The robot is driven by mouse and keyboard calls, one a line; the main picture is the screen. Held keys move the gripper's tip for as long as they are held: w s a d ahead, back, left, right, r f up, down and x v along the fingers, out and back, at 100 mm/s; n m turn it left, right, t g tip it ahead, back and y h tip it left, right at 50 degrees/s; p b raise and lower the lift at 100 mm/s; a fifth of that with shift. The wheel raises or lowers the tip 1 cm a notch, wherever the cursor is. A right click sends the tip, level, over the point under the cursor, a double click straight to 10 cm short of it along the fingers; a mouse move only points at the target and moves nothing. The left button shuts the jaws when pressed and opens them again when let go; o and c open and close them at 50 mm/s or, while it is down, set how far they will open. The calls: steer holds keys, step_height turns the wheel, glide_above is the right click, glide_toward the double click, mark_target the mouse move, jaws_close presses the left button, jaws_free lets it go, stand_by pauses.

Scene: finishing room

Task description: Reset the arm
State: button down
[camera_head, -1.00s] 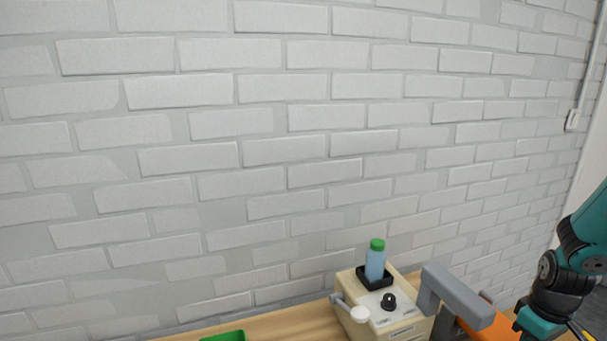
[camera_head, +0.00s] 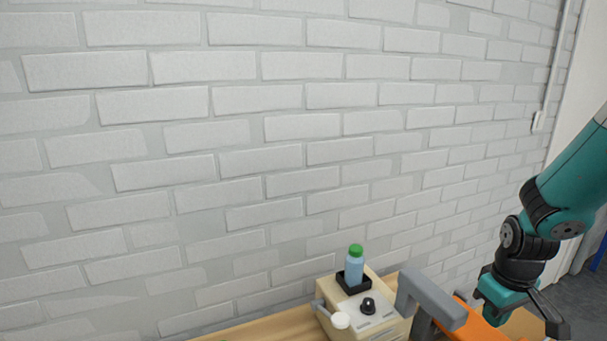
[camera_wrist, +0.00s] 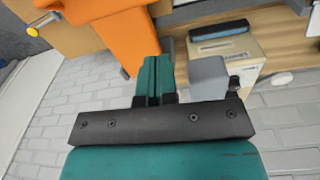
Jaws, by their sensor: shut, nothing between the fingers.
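My gripper (camera_wrist: 153,75) shows in the wrist view with its two teal fingers pressed together, shut and empty. In the head view, my teal and black arm comes in from the right edge, and my gripper (camera_head: 545,308) hangs at the lower right, beside an orange object (camera_head: 476,325). The fingertips are hard to make out there. In the wrist view, the orange object (camera_wrist: 115,32) is beyond the fingers to the upper left, apart from them.
A beige machine (camera_head: 380,327) with a black knob stands on the wooden worktop (camera_head: 272,329). A blue bottle (camera_head: 354,269) with a green cap stands upright in its black holder. A grey bracket-shaped part (camera_head: 437,303) is between machine and orange object. A white brick wall runs behind.

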steer(key=s+a+r+m+t, duration=0.2)
steer(key=s+a+r, duration=0.4)
steer(key=a+r, duration=0.3)
steer(key=s+a+r+n+g+y+b, duration=0.1)
steer(key=s+a+n+y+b, duration=0.3)
steer(key=s+a, duration=0.7)
steer(key=a+n+g+b, duration=0.1)
steer(key=a+n+b, duration=0.1)
steer(key=a, duration=0.2)
steer(key=shift+s+r+n+g, duration=0.3)
steer(key=shift+s+g, duration=0.05)
steer(key=shift+g, duration=0.05)
